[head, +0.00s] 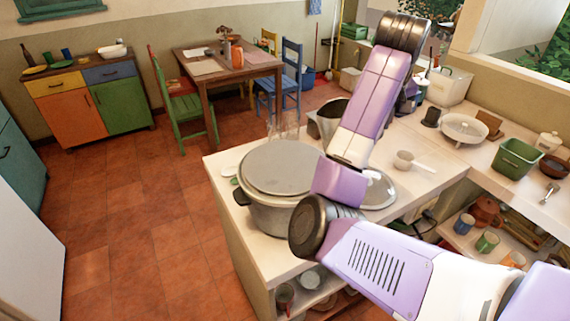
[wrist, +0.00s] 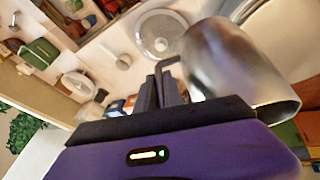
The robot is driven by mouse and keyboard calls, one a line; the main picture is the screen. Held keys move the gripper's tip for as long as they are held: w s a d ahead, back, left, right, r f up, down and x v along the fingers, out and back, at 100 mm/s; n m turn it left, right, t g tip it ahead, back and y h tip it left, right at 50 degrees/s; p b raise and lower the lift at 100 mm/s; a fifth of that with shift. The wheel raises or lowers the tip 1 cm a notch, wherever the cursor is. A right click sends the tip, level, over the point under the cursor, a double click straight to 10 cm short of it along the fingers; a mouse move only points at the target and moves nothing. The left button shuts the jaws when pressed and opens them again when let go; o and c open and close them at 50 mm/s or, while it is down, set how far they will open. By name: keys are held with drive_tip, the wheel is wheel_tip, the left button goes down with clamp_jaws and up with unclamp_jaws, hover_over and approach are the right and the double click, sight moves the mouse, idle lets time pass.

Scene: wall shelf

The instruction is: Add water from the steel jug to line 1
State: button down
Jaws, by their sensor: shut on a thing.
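The steel jug (wrist: 235,65) fills the right of the wrist view, shiny and close. My gripper (wrist: 168,82) is shut on its handle. In the head view the grey steel jug (head: 326,118) shows partly, left of my arm and behind the big pot; my gripper is hidden behind my arm there. Clear glass vessels (head: 284,126) stand just left of the jug, behind the pot. Their lines and any water in them are too faint to make out. I cannot tell the water level in the jug.
A large lidded pot (head: 262,205) stands at the counter's left end. A round lid (head: 378,191) lies beside it, with a small white handled cup (head: 408,160) farther right. A white bowl (head: 464,128) and green tub (head: 515,158) are at the right.

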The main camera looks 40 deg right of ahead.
sight(343, 107)
drive_tip(key=shift+w+a+r+g+h, duration=0.15)
drive_tip(key=shift+w+r+g+h, duration=0.2)
drive_tip(key=shift+r, duration=0.25)
drive_tip(key=shift+w+a+r+n+g+h, duration=0.25)
drive_tip(key=shift+w+a+r+g+h, duration=0.2)
drive_tip(key=shift+w+a+g+h, duration=0.15)
drive_tip(key=shift+w+a+r+n+g+h, duration=0.25)
drive_tip(key=shift+w+a+r+g+h, duration=0.2)
drive_tip(key=shift+w+a+h, duration=0.2)
drive_tip(key=shift+w+a+r+g+h, duration=0.4)
drive_tip(key=shift+a+g+h, duration=0.1)
drive_tip(key=shift+h, duration=0.1)
drive_tip(key=shift+w+a+f+n+g+h+b, duration=0.3)
drive_tip(key=shift+w+f+n+g+h+b, duration=0.15)
drive_tip(key=shift+h+b, duration=0.2)
drive_tip(key=shift+w+a+r+g+h+b, duration=0.25)
drive_tip(key=shift+w+a+g+h+b, duration=0.35)
drive_tip(key=shift+b, duration=0.45)
drive_tip(key=shift+w+a+r+n+g+h+b, duration=0.15)
drive_tip(key=shift+w+a+n+g+h+b, duration=0.35)
drive_tip(key=shift+b, duration=0.4)
idle(2.9)
